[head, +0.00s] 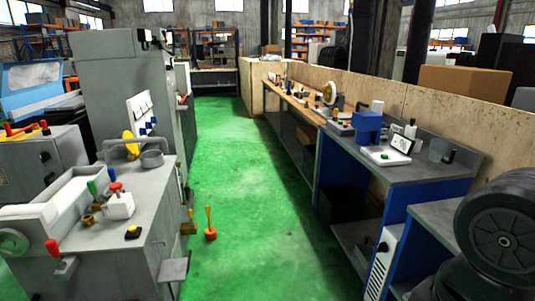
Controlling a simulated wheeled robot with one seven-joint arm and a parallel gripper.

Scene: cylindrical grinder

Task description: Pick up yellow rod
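I cannot make out a plain yellow rod for certain. A thin upright yellow stick (209,218) rises from an orange base (210,234) on the green floor, beside the grey machine. A second yellowish upright piece (189,222) stands just left of it, close to the machine's side. A yellow curved part (129,144) sits on the machine, behind the grey tube frame. A small yellow and black item (133,232) lies on the machine's top. My gripper is not in view; only a dark rounded part, likely my own arm, shows at the lower right.
The grey grinding machine (100,260) fills the left. A blue-sided workbench (430,170) with a scale (385,155), a blue block (368,127) and bottles stands right, joining a long wooden bench. The green floor (245,180) between them is open.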

